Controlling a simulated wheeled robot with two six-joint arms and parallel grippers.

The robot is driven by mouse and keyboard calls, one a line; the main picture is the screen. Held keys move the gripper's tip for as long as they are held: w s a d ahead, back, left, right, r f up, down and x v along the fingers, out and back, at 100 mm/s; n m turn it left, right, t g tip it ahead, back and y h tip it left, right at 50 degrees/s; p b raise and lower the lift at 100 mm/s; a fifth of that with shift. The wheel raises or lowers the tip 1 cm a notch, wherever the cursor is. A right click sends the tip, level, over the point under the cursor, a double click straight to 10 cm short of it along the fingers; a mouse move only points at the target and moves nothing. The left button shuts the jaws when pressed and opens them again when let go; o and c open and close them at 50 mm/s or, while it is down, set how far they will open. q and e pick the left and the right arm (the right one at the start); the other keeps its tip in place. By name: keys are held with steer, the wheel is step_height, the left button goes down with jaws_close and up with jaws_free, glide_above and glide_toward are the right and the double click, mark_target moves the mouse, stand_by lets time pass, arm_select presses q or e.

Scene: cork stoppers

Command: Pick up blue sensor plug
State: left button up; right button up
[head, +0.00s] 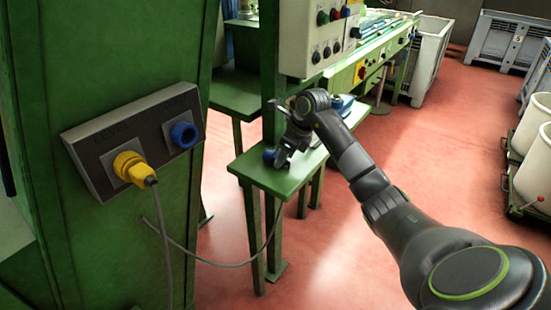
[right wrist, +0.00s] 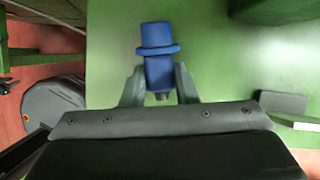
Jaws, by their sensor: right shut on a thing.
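The blue sensor plug (right wrist: 160,58) is between the fingers of my right gripper (right wrist: 160,92) in the right wrist view, over the green table surface. In the head view the blue plug (head: 269,156) shows at the left edge of the small green table (head: 270,181), with my right gripper (head: 284,157) on it. The gripper is shut on the plug. I cannot tell whether the plug still touches the table. My left gripper is not in view.
A grey panel (head: 84,153) on the green machine holds a yellow plug (head: 130,165) and a blue socket (head: 184,135). A grey cable (head: 215,264) runs from the panel side toward the small table. Red floor is open on the right, before white bins.

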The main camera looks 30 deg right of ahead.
steer(key=shift+c, duration=0.9)
steer(key=shift+r, duration=0.1)
